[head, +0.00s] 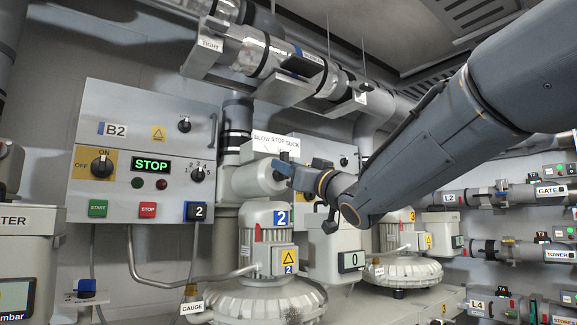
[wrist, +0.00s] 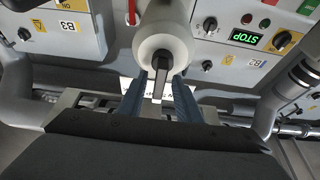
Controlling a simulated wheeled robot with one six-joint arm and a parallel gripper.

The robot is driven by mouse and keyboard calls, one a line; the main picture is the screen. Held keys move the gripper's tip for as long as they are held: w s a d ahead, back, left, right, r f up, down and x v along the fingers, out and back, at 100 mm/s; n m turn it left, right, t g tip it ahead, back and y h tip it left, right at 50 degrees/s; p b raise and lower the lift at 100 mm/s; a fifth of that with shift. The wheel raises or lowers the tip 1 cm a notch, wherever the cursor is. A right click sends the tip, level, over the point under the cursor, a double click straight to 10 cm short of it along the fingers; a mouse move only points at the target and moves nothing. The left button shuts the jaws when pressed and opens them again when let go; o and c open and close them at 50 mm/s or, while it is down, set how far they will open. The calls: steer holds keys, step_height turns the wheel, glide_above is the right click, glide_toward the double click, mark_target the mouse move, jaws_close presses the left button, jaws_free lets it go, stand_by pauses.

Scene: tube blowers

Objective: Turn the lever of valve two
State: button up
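The valve (head: 250,181) is a pale round body in the head view, beside the motor of blower two (head: 268,240) marked with a blue 2. A sign reading BLOW STOP SUCK (head: 275,141) is above it. My gripper (head: 284,170) is at the valve's right-hand front. In the wrist view, which looks upside down, the valve body (wrist: 160,42) carries a dark lever (wrist: 158,84). The two blue fingers of my gripper (wrist: 159,91) stand on either side of the lever, with a gap visible on both sides. My gripper and arm partly hide the lever in the head view.
The B2 control panel (head: 140,150) is left of the valve, its display reading STOP. A grey box marked 0 (head: 350,260) is below my arm. A second blower (head: 400,270) is further right. Pipes (head: 270,60) run overhead.

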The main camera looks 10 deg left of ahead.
jaws_close()
steer(key=shift+f+n+b, duration=0.1)
steer(key=shift+n+b, duration=0.2)
steer(key=shift+n, duration=0.2)
steer(key=shift+s+a+f+n+g+y+b, duration=0.1)
steer(key=shift+n+g+y+b, duration=0.6)
steer(key=shift+n, duration=1.2)
steer(key=shift+s+a+n+g+h+b, duration=0.15)
steer(key=shift+n+g+b, duration=0.3)
steer(key=shift+n+g, duration=1.05)
steer(key=shift+s+a+f+n+g+y+b, duration=0.1)
steer(key=shift+n+g+y+b, duration=0.4)
steer(key=shift+n, duration=1.8)
jaws_free()
